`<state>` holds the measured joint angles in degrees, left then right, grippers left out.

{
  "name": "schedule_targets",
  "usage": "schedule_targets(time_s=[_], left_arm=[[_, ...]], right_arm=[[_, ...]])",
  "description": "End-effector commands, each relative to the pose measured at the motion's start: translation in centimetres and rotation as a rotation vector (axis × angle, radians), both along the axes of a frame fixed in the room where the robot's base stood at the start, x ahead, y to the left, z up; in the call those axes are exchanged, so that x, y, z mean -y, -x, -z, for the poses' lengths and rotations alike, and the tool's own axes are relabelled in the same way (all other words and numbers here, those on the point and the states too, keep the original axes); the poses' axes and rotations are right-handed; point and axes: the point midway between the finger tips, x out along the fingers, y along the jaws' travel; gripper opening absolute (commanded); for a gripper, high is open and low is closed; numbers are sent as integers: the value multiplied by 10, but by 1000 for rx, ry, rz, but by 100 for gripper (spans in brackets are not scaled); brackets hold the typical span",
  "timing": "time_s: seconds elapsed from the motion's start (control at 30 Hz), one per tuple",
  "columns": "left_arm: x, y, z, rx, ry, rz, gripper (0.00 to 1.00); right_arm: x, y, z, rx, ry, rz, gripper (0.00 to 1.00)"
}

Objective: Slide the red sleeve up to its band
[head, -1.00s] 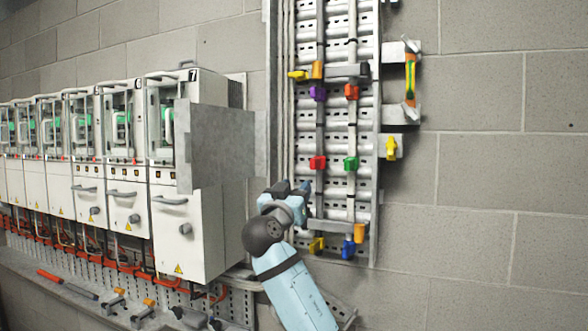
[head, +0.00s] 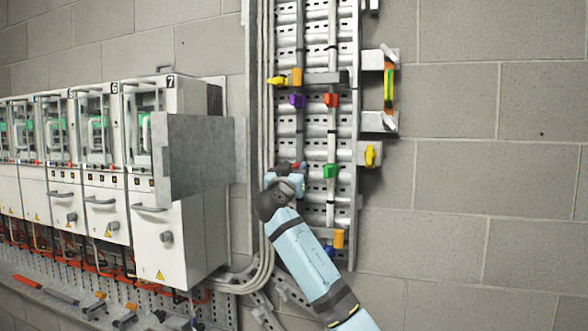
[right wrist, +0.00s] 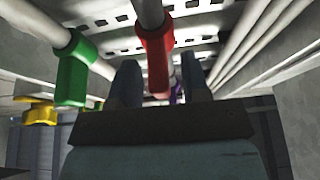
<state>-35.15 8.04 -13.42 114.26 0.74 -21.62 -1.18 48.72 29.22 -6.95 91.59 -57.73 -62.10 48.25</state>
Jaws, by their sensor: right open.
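The red sleeve (right wrist: 154,62) sits on the left vertical rod of the wall rack (head: 312,50). In the head view my gripper covers nearly all of it. My right gripper (head: 298,170) is at the sleeve's height. In the right wrist view the open fingers (right wrist: 160,85) stand on both sides of the red sleeve, with gaps visible. Contact cannot be told. A purple sleeve (head: 298,101) is higher on the same rod. I cannot make out the red sleeve's band. My left gripper is not in view.
The right rod (head: 333,130) carries an orange-red sleeve (head: 331,100) and a green sleeve (head: 330,171), close beside my right gripper. A yellow knob (head: 372,156) is right of the rack. White cabinets (head: 165,230) and a grey metal plate (head: 205,150) stand left.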

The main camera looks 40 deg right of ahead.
Motion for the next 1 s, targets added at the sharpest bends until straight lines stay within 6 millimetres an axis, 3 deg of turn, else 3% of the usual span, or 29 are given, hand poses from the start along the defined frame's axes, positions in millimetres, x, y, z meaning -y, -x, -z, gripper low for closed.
schedule_targets(time_s=[0.17,0.33,0.57,0.9,1.0], left_arm=[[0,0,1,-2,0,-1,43],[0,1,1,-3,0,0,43],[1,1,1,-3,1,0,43],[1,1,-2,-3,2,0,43],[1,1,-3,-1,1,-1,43]], right_arm=[[0,0,0,0,0,0,40],[0,0,0,0,0,0,1],[0,0,-4,2,-1,-1,0],[0,0,-74,4,-3,-2,0],[-1,0,-82,1,-2,-3,0]])
